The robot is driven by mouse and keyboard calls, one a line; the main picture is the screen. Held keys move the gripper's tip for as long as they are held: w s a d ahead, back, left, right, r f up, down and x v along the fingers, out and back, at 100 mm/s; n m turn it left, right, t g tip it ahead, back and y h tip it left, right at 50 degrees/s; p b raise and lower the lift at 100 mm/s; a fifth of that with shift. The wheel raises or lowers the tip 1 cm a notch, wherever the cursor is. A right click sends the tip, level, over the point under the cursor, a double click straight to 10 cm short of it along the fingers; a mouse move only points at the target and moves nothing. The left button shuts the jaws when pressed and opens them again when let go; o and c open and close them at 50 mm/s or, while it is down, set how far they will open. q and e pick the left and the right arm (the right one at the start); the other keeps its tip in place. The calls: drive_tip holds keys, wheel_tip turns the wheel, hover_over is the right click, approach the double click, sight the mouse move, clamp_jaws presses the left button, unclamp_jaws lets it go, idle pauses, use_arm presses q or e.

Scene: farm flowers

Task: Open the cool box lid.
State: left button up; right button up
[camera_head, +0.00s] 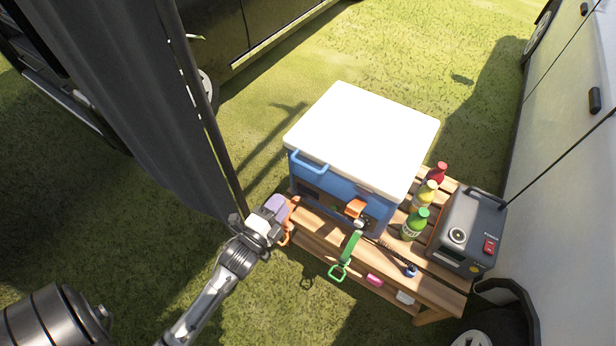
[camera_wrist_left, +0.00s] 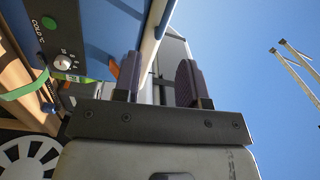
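The cool box (camera_head: 345,205) is blue with a white lid (camera_head: 365,135). The lid is shut. A blue handle (camera_head: 309,161) is on its left side and an orange latch (camera_head: 355,208) on its front. My left gripper (camera_head: 281,208) is beside the box's front left corner, below the lid. In the left wrist view, the left gripper (camera_wrist_left: 158,82) has its two dark fingers apart. The blue box wall (camera_wrist_left: 98,25) and the pale lid edge (camera_wrist_left: 152,38) show beyond them; I cannot tell whether the fingers touch the box. My right gripper is not in view.
The box stands on a slatted wooden table (camera_head: 440,292). Red (camera_head: 436,173), yellow (camera_head: 424,195) and green (camera_head: 414,224) bottles and a grey power unit (camera_head: 467,232) stand right of it. A green strap (camera_head: 346,255) hangs in front. A dark awning (camera_head: 150,95) is at left.

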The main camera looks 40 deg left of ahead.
sight(306, 165)
use_arm(q)
drive_tip(key=shift+m+t, duration=0.7)
drive_tip(key=shift+m, duration=0.2)
drive_tip(key=shift+a+f+b+x, duration=0.1)
drive_tip(key=shift+b+x, duration=0.95)
drive_tip(key=shift+x, duration=1.25)
drive_tip(key=shift+a+f+b+x, duration=0.15)
drive_tip(key=shift+b+x, duration=0.9)
drive_tip(key=shift+x, duration=1.25)
drive_tip(key=shift+a+f+b+x, duration=0.1)
drive_tip(key=shift+b+x, duration=0.95)
drive_tip(key=shift+x, duration=1.25)
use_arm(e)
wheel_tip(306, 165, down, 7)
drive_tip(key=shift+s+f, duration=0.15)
use_arm(q)
clamp_jaws()
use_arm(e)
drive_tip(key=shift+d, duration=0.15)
